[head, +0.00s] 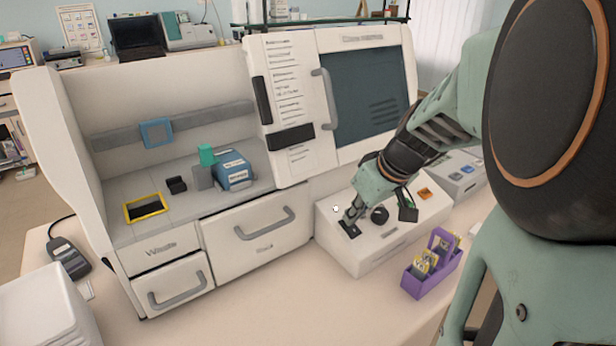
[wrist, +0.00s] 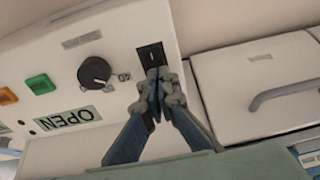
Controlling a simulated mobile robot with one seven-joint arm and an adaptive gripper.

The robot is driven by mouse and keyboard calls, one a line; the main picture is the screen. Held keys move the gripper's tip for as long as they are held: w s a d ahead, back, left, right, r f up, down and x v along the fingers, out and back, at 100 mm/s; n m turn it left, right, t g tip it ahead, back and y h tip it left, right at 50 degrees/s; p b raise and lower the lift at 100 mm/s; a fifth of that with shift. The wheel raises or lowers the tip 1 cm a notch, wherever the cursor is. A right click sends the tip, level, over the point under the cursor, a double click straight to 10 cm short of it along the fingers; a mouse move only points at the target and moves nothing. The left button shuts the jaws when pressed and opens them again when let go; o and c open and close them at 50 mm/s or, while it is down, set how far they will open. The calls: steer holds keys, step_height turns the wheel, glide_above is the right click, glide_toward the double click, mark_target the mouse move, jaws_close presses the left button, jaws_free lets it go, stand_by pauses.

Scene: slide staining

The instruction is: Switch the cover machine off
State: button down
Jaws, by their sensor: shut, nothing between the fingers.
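A low white control box (head: 365,257) stands on the table in front of the large white machine (head: 225,110). A black rocker switch (head: 349,230) is on its left end; it also shows in the wrist view (wrist: 150,52). My gripper (head: 352,218) is shut and empty, with its fingertips at the switch. In the wrist view the fingertips (wrist: 157,73) overlap the switch's lower edge; I cannot tell whether they touch it or which way it is set. A black knob (wrist: 94,71) and a display reading OPEN (wrist: 68,118) are beside it.
A green button (wrist: 40,84) and an orange button (wrist: 7,96) are on the box. A purple slide holder (head: 432,278) stands in front of it. A grey-white unit (head: 462,172) is to its right. The table front is mostly clear.

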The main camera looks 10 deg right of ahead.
steer(key=shift+f, duration=0.25)
steer(key=shift+w+a+f+b, duration=0.25)
steer(key=shift+f+b, duration=0.2)
steer(key=shift+b, duration=0.4)
steer(key=shift+d+r+p, duration=0.1)
steer(key=shift+r+p, duration=0.15)
steer(key=shift+p, duration=0.05)
steer(key=shift+s+f, duration=0.15)
steer(key=shift+f, duration=0.05)
steer(key=shift+s+d+f+b, duration=0.1)
steer(key=shift+s+d+b, duration=0.2)
steer(key=shift+s+b, duration=0.25)
steer(key=shift+r, duration=0.2)
